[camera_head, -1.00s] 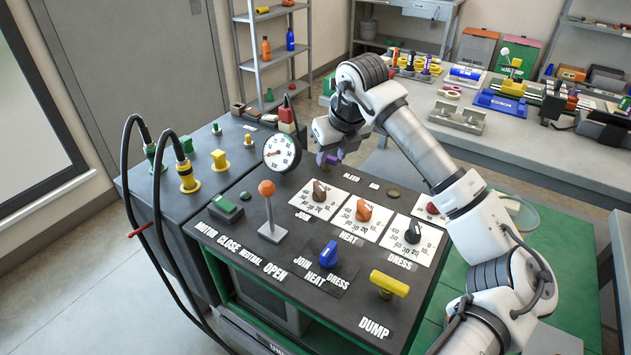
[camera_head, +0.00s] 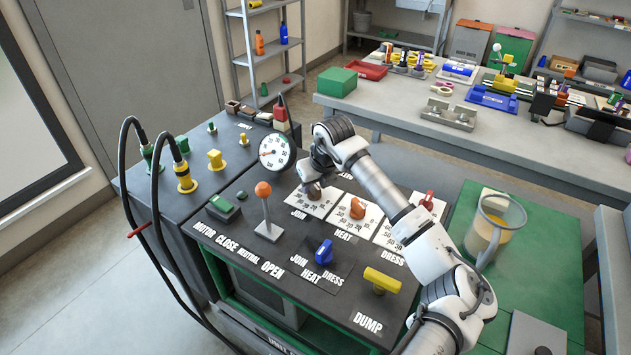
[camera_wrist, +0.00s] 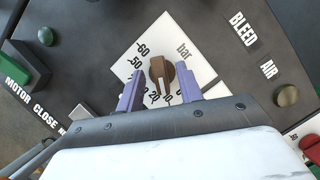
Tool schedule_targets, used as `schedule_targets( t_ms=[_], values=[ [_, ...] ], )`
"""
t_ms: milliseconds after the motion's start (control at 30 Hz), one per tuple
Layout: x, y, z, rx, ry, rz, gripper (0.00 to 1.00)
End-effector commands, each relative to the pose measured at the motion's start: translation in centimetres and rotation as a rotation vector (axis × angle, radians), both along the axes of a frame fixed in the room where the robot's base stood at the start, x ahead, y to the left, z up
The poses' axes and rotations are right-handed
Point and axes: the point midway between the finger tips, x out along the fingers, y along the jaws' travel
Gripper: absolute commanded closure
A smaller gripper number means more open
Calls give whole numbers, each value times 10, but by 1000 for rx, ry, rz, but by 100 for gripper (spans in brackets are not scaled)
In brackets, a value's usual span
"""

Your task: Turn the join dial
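The join dial is a brown knob (camera_wrist: 161,72) on a white scale plate marked "bar" in the wrist view. In the head view, the dial (camera_head: 314,193) shows in part beneath my gripper (camera_head: 311,184), at the top left of the row of dials. My gripper (camera_wrist: 158,76) is open, with one purple finger on each side of the knob in the wrist view. I cannot tell whether the fingers touch it. The orange heat dial (camera_head: 358,208) is to its right.
The round gauge (camera_head: 276,152) stands close to the left of my gripper, and the orange-topped lever (camera_head: 264,190) is nearer the front. A blue selector knob (camera_head: 324,252) and yellow dump handle (camera_head: 382,280) stick up from the panel. A jug (camera_head: 497,222) stands at right.

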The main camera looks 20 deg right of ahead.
Motion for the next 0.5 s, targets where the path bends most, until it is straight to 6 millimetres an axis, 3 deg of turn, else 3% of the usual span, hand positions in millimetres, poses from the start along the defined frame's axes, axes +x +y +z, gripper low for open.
schedule_targets(
  t_ms=[133, 400, 500],
  values=[
    [0, 0, 0, 0, 0, 0, 64],
    [0, 0, 0, 0, -1, 0, 98],
    [0, 0, 0, 0, 0, 0, 100]
  ],
)
